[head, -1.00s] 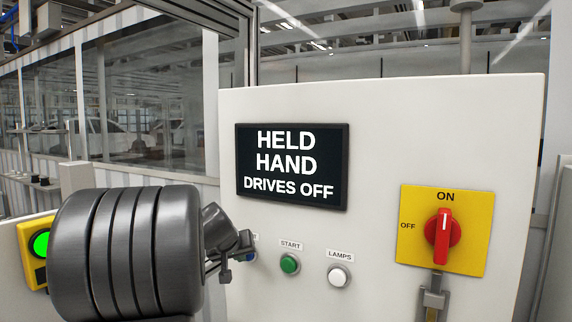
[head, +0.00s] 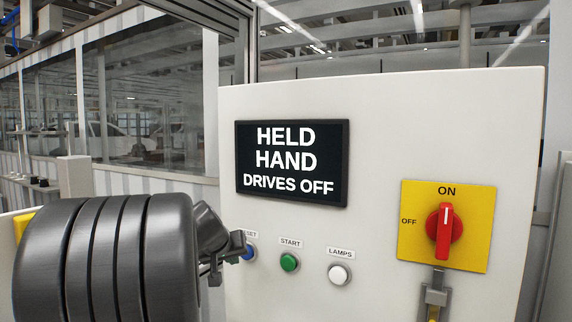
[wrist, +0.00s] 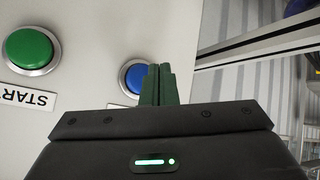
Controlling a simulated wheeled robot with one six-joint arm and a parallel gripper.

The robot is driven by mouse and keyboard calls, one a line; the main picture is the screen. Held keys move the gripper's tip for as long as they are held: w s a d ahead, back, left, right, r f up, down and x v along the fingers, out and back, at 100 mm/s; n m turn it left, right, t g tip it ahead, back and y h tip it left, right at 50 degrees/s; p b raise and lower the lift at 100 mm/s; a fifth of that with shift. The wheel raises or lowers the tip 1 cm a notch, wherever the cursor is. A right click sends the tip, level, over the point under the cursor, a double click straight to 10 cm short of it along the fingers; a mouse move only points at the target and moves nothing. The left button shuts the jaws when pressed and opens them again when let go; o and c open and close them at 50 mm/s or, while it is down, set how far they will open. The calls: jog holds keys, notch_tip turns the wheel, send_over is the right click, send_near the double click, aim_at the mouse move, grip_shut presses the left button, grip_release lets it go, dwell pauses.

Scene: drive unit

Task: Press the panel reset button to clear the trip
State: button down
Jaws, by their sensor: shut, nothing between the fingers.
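The blue reset button (head: 249,253) sits on the white panel, left of the green START button (head: 289,262). Its label is partly hidden, with "SET" showing. My gripper (head: 243,247) is shut and empty, with its fingertips right beside the blue button in the head view. In the wrist view the blue button (wrist: 134,77) shows just left of my closed fingers (wrist: 158,72), which cover its right edge. I cannot tell whether the fingertips touch it. The panel display (head: 291,162) reads "HELD HAND DRIVES OFF".
A white LAMPS button (head: 339,274) is right of START. A red rotary switch (head: 444,231) on a yellow plate points to ON, with a hasp (head: 434,296) below it. A glazed partition (head: 130,100) stands behind on the left.

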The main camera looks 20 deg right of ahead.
jog(key=s+a+b, duration=0.1)
jog(key=a, duration=0.1)
jog(key=s+a+b, duration=0.1)
jog(key=s, duration=0.1)
jog(key=shift+a, duration=0.4)
dwell(0.9)
